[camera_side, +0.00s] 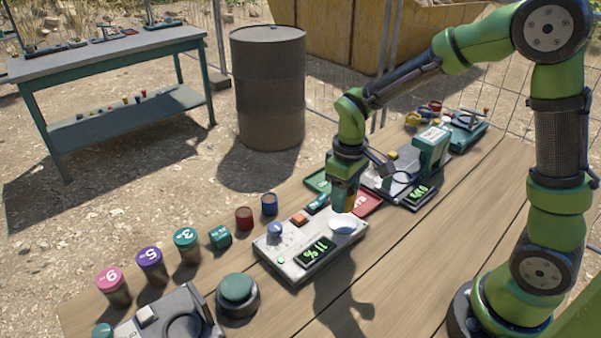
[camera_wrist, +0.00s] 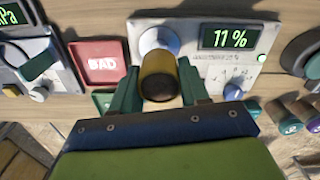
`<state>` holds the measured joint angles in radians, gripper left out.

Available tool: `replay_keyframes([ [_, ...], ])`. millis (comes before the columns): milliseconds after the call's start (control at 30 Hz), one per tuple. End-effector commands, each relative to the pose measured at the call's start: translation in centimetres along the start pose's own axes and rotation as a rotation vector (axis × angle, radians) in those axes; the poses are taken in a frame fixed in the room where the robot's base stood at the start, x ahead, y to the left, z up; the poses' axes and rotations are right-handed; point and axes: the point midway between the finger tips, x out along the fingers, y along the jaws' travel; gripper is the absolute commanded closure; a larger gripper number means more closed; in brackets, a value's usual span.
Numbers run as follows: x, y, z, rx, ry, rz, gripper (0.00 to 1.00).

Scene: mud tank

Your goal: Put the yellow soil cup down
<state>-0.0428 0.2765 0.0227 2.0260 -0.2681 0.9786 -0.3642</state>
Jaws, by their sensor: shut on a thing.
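In the wrist view the yellow soil cup (camera_wrist: 158,72) is between the two green fingers of my gripper (camera_wrist: 160,90), which is shut on it. Its far end overlaps the round white dish (camera_wrist: 158,40) of the grey meter (camera_wrist: 192,60). I cannot tell whether they touch. In the side view my gripper (camera_side: 346,198) points down just above the white dish (camera_side: 342,225) of the meter (camera_side: 300,258). The cup is not clearly visible there. The meter's display (camera_side: 312,252) reads 11 %.
A red tray marked BAD (camera_wrist: 97,62) lies beside the meter, with a green tray (camera_side: 318,181) close by. Red (camera_side: 244,217) and blue (camera_side: 269,204) cups stand left of the meter. A second device (camera_side: 410,180) stands behind. Bare wood (camera_side: 430,245) lies at the right.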

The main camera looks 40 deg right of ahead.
Motion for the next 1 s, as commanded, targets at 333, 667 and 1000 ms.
replay_keyframes([
  [333,-3.1,2.4,0.7,0.061,-0.004,-0.001,0.92],
  [667,3.0,8.3,1.7,0.008,-0.001,-0.003,0.92],
  [1000,3.7,10.7,-5.3,-0.027,0.000,-0.003,0.92],
])
